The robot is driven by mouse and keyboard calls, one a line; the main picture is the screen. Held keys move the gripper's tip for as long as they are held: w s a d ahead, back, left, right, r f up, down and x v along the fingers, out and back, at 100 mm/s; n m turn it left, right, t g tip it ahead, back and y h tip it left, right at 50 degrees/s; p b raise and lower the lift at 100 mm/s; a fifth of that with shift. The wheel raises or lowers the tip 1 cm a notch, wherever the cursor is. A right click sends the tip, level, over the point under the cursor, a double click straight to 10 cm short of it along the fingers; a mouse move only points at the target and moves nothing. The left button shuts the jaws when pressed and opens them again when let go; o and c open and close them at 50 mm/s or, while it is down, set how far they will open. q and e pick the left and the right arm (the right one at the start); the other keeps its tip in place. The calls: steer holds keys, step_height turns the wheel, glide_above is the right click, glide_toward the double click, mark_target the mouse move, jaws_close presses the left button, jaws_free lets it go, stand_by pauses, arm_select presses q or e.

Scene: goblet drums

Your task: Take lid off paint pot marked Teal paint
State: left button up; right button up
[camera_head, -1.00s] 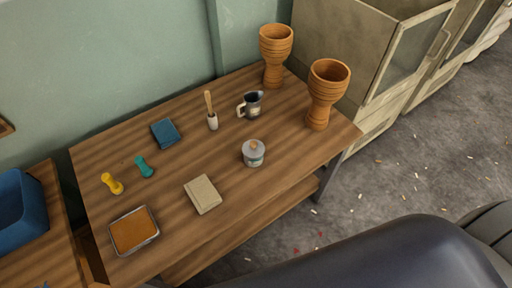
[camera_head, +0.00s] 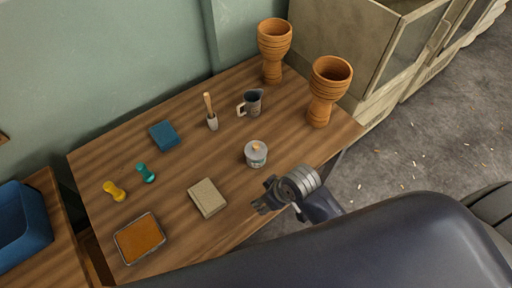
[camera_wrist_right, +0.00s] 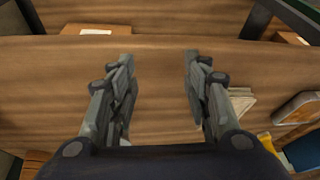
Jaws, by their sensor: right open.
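The paint pot (camera_head: 257,161) stands upright on the wooden table, right of the table's middle. It is small and pale with a greenish label whose writing is too small to read. Its grey lid (camera_head: 249,148) with a light wooden knob sits on top. My right gripper (camera_head: 262,205) is over the table's front edge, in front of the pot and apart from it. In the right wrist view, its two fingers (camera_wrist_right: 158,62) are spread with nothing between them. The pot cannot be made out in the wrist view. My left gripper is not in view.
A beige block (camera_head: 207,198) lies left of my right gripper. A metal jug (camera_head: 254,103), brush holder (camera_head: 212,122) and blue block (camera_head: 163,135) stand behind. Two goblet drums (camera_head: 322,95) (camera_head: 272,50) are at the back right. An orange-filled tray (camera_head: 139,238) is front left.

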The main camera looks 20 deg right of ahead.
steer(key=w+a+r+n, duration=0.2)
steer(key=w+a, duration=0.1)
steer(key=w+a+r+n+y, duration=0.1)
steer(key=w, duration=0.1)
steer(key=shift+w+a+n, duration=0.2)
steer(key=shift+a+n, duration=0.2)
steer(key=w+a+r+n+g, duration=0.2)
steer(key=w+r+n, duration=0.2)
steer(key=w+n, duration=0.1)
step_height(320, 180, up, 8)
steer(key=n+g+h, duration=0.1)
steer(key=n+h, duration=0.2)
steer(key=n, duration=0.2)
glide_above(256, 145)
steer(key=f, duration=0.3)
steer(key=f+p, duration=0.1)
steer(key=f, duration=0.1)
steer(key=shift+w+a, duration=0.2)
steer(key=shift+w, duration=0.1)
steer(key=f, duration=0.3)
steer(key=f+p, duration=0.1)
steer(key=shift+s+d+f, duration=0.25)
steer(key=shift+s+f, duration=0.05)
steer(key=shift+f, duration=0.4)
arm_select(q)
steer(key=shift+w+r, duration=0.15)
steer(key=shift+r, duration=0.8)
arm_select(e)
steer(key=shift+c, duration=0.3)
jaws_close()
